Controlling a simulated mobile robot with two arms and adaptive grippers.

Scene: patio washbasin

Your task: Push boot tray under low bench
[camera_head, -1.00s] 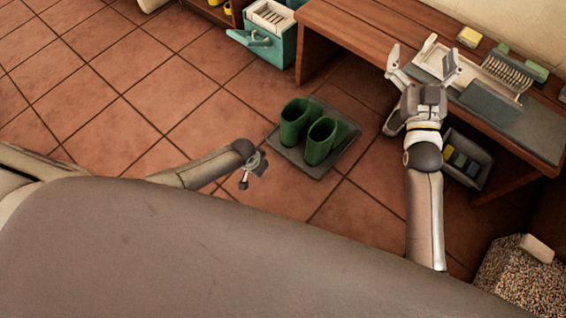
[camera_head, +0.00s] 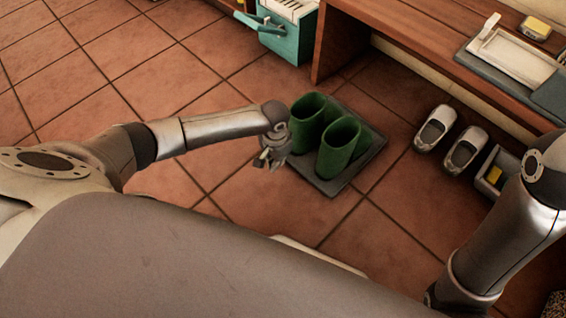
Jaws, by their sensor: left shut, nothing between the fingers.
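A dark grey boot tray (camera_head: 338,184) lies flat on the tiled floor in front of the bench, outside the space under it. Two green boots (camera_head: 341,146) stand upright on it. The low wooden bench (camera_head: 408,28) runs across the upper right. My left gripper (camera_head: 264,163) is shut and empty, low at the left side of the tray, beside the nearer boots. Whether it touches the tray is hard to tell. My right arm comes in at the right edge; its gripper is out of the picture.
A pair of light shoes (camera_head: 449,137) stands on the floor under the bench, right of the tray. A grey bin (camera_head: 490,172) is partly hidden by my right arm. A teal drawer unit (camera_head: 287,32) stands left of the bench. Floor between tray and bench is clear.

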